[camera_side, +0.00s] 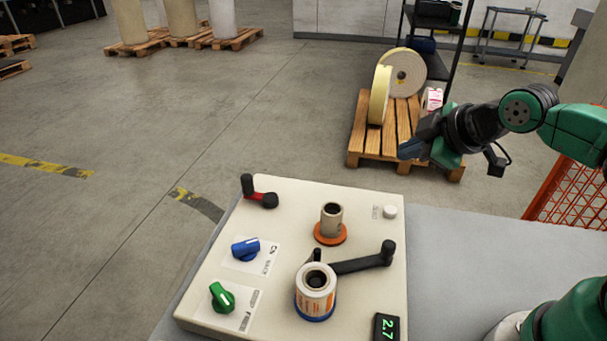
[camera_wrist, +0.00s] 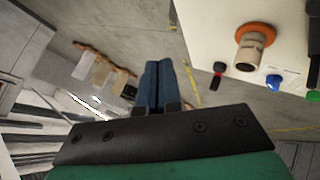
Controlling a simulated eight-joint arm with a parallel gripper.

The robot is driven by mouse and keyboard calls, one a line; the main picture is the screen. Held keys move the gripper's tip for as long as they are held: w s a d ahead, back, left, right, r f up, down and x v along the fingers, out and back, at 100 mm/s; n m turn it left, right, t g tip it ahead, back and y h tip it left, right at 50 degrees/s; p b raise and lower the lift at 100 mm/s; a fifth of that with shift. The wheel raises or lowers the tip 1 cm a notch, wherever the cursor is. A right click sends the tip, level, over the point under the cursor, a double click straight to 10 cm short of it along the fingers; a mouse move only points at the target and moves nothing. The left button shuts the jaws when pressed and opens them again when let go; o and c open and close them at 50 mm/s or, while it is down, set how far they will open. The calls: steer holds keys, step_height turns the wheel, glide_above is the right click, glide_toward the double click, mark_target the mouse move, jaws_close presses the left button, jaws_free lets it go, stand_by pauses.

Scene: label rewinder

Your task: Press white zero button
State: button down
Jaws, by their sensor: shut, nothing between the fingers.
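The white zero button (camera_side: 390,211) is a small round knob near the top right corner of the pale panel (camera_side: 285,197) in the side view. A small printed label sits just left of it. My gripper (camera_side: 408,150) is up and to the right of the button in the side view, apart from it and above the panel. In the wrist view my gripper (camera_wrist: 157,66) shows its blue fingers shut together with nothing between them. I do not see the button in the wrist view. The panel (camera_wrist: 205,40) fills the upper right there.
The panel carries a cardboard core (camera_side: 332,218) on an orange flange, a label roll (camera_side: 316,288), a black crank arm (camera_side: 365,262), a red-and-black handle (camera_side: 260,195), a blue knob (camera_side: 245,248), a green knob (camera_side: 221,297) and a display (camera_side: 387,327) reading 2.7. A loaded pallet (camera_side: 390,135) stands behind.

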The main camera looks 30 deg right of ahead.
glide_above(395, 212)
steer(key=shift+f, duration=4.35)
steer(key=shift+r, duration=0.1)
steer(key=shift+r, duration=2.4)
steer(key=s+m, duration=0.1)
steer(key=m, duration=0.1)
steer(key=a+r+m+g, duration=0.1)
steer(key=m, duration=0.2)
steer(key=s+r+m+g, duration=0.1)
steer(key=m, duration=0.2)
steer(key=shift+s+a, duration=0.25)
steer(key=shift+s, duration=0.05)
